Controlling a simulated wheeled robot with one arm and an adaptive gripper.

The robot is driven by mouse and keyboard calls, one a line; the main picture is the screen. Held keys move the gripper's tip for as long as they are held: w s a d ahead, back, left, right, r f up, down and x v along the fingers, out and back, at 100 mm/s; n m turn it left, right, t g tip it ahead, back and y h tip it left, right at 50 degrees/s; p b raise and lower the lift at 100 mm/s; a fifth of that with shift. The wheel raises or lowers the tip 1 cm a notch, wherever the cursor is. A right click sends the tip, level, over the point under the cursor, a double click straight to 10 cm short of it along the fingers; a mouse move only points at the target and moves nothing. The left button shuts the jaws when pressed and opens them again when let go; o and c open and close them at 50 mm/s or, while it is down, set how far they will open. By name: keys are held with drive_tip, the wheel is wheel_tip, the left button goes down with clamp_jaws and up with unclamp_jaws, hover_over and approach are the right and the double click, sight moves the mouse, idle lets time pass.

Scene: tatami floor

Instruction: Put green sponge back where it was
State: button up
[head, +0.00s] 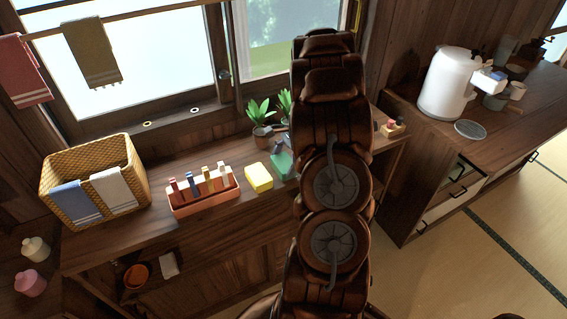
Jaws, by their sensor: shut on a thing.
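The green sponge (282,166) shows at the back of the wooden counter, just right of the yellow sponge (258,178). Its right side is hidden behind my arm. My gripper is mostly hidden behind the arm; only dark grey parts (286,147) show at the top of the green sponge, and it is shut on it. I cannot tell whether the green sponge touches the counter.
A pink caddy (204,200) with several coloured items stands left of the yellow sponge. A wicker basket (130,160) with towels is further left. Potted plants (263,134) stand behind the green sponge. A small wooden holder (393,129) stands right of my arm.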

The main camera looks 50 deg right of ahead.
drive_tip(key=shift+f, duration=0.55)
drive_tip(key=o, duration=0.7)
drive_tip(key=shift+r, duration=0.1)
drive_tip(key=b+v, duration=0.3)
drive_tip(key=v, duration=0.9)
drive_tip(key=a+r+n+g, duration=0.1)
drive_tip(key=a+r+n, duration=0.1)
drive_tip(key=a, duration=0.4)
drive_tip(key=a+r+n+g, duration=0.1)
drive_tip(key=a+r+n, duration=0.15)
drive_tip(key=a, duration=0.45)
drive_tip(key=s+a+r+n+h, duration=0.15)
drive_tip(key=s+a+n, duration=0.3)
drive_tip(key=a, duration=0.65)
drive_tip(key=s+a+f+n+h, duration=0.1)
drive_tip(key=s+a+n, duration=0.5)
drive_tip(key=s, duration=0.3)
drive_tip(key=s+a+f+n+g+h, duration=0.1)
drive_tip(key=s+a+n+h, duration=0.1)
drive_tip(key=s+a+n, duration=0.4)
drive_tip(key=s, duration=0.2)
drive_tip(key=shift+s+a+f+n, duration=0.25)
drive_tip(key=shift+s+a+n, duration=0.15)
